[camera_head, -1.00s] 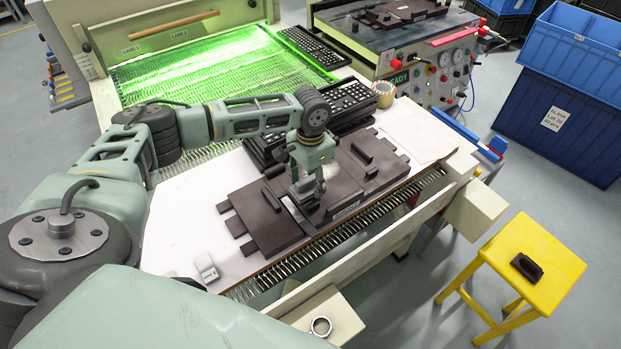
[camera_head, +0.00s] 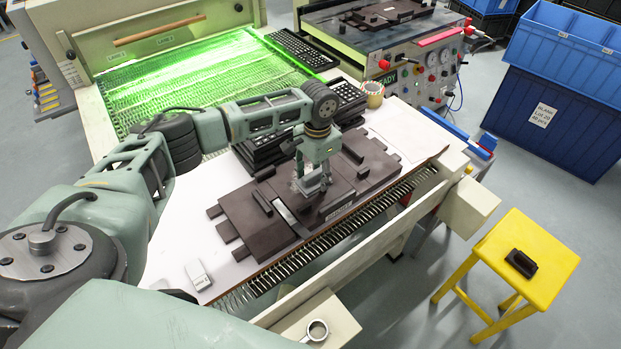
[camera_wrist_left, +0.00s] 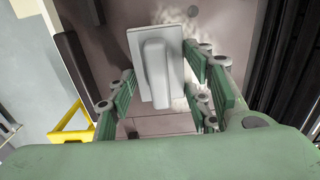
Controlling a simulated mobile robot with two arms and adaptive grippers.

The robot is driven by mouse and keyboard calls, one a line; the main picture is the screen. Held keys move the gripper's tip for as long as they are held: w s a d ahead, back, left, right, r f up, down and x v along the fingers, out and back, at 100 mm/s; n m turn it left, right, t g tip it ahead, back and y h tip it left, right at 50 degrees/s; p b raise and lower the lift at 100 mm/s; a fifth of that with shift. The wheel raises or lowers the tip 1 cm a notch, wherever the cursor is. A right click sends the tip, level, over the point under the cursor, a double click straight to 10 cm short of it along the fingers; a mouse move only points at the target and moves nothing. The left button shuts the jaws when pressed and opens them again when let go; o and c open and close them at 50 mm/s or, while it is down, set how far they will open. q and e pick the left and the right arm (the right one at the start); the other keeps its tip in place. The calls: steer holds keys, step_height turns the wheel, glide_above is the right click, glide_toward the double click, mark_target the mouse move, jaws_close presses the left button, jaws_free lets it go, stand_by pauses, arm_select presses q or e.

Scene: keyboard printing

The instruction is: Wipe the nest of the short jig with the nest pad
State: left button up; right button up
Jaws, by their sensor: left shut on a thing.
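The dark brown jig (camera_head: 243,208) lies on the white worktable, with a small label on its front edge. My left gripper (camera_head: 313,188) is over the right-middle part of the jig, pointing down. In the left wrist view, its green fingers (camera_wrist_left: 165,90) are shut on the handle of the light grey nest pad (camera_wrist_left: 141,43). The pad sits low over the jig's brown surface (camera_wrist_left: 115,13); I cannot tell whether it touches. Whitish dusty patches (camera_wrist_left: 206,45) show beside the pad. The pad is mostly hidden by the gripper in the head view. My right gripper is not in view.
A black keyboard (camera_head: 350,92) and a tape roll (camera_head: 373,89) stand behind the jig. A small labelled grey-white block (camera_head: 198,275) is at the table's front left. A yellow stool (camera_head: 545,262) stands at right.

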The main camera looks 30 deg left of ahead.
mark_target(332, 173)
arm_select(q)
steer(key=shift+w+d, duration=0.25)
steer(key=shift+w, duration=0.25)
steer(key=shift+w+d+b, duration=0.25)
steer(key=shift+w+b, duration=0.15)
steer(key=shift+w, duration=0.15)
steer(key=shift+w+d+b, duration=0.2)
steer(key=shift+w+b, duration=0.2)
steer(key=shift+w, duration=0.15)
steer(key=shift+w+d+f+b, duration=0.1)
steer(key=shift+w+d+b, duration=0.1)
steer(key=shift+w+b, duration=0.35)
steer(key=shift+w+d+b, duration=0.3)
steer(key=shift+w+b, duration=0.15)
steer(key=shift+w, duration=0.25)
steer(key=shift+s+a+r+p, duration=0.1)
steer(key=shift+s+r+p, duration=0.15)
steer(key=shift+p, duration=0.25)
steer(key=shift+s+a+p, duration=0.35)
steer(key=shift+s+p, duration=0.45)
steer(key=shift+p, duration=0.4)
steer(key=shift+s+a+f+p, duration=0.15)
steer(key=shift+s+p, duration=0.15)
steer(key=shift+s, duration=0.05)
